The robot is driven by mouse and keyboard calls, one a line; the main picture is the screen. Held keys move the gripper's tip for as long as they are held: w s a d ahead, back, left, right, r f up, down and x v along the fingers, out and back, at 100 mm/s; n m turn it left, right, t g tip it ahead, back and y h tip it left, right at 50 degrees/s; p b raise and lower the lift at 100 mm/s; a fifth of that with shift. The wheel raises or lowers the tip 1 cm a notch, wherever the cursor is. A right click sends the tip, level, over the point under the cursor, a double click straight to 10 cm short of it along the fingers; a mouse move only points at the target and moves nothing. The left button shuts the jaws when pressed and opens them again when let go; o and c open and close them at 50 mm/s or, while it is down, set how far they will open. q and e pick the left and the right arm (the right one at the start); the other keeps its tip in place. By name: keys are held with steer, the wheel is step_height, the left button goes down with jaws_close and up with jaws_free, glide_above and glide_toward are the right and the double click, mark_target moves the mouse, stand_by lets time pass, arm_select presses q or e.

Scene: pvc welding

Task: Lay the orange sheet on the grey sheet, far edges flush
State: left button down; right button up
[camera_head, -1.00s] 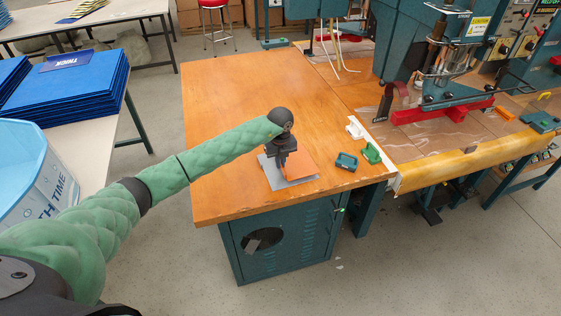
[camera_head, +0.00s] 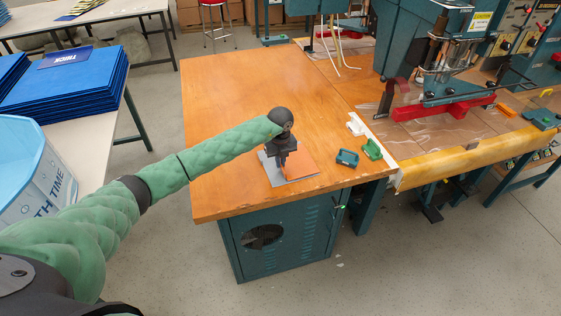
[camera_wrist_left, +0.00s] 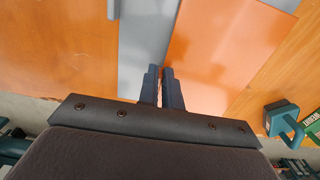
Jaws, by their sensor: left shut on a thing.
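The grey sheet (camera_head: 273,173) lies flat on the wooden table. The orange sheet (camera_head: 299,165) lies over the right part of the grey sheet, leaving a grey strip bare on the left. In the left wrist view the orange sheet (camera_wrist_left: 215,50) and the grey sheet (camera_wrist_left: 145,45) run out of the top of the picture. My left gripper (camera_wrist_left: 164,72) is shut at the left edge of the orange sheet, fingers pointing down; the gripped edge is hidden between the fingertips. In the head view it stands over the sheets (camera_head: 281,163). My right gripper is not in view.
A teal tool (camera_head: 347,158), a green tool (camera_head: 372,149) and a white item (camera_head: 356,128) lie to the right of the sheets. The welding machine with its red bar (camera_head: 440,110) stands farther right. The wooden table (camera_head: 235,95) is clear behind and left of the sheets.

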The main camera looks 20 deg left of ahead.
arm_select(q)
steer(key=shift+f, duration=0.35)
stand_by(0.3)
steer(key=c, duration=1.5)
jaws_free()
steer(key=shift+r, duration=0.1)
steer(key=shift+s+a+r+p, duration=0.2)
steer(key=shift+r+p, duration=0.1)
steer(key=shift+r, duration=0.55)
steer(key=shift+s+a+r+p, duration=0.1)
steer(key=shift+a+r+p, duration=0.15)
steer(key=shift+r, duration=0.6)
steer(key=shift+s+a+r+p, duration=0.35)
steer(key=shift+s+a, duration=0.15)
steer(key=shift+a, duration=0.2)
steer(key=shift+s+a+r+p, duration=0.2)
steer(key=shift+s+a+r, duration=0.1)
steer(key=shift+s+a, duration=0.3)
steer(key=shift+s+a+r+p, duration=0.3)
steer(key=shift+s+a+r, duration=0.1)
steer(key=shift+a, duration=0.35)
steer(key=shift+s+a+r+p, duration=0.15)
steer(key=shift+s+a+r, duration=0.1)
steer(key=shift+s+a, duration=0.3)
steer(key=shift+s+a+r+p, duration=0.2)
steer(key=shift+s+a, duration=0.15)
steer(key=shift+a, duration=0.25)
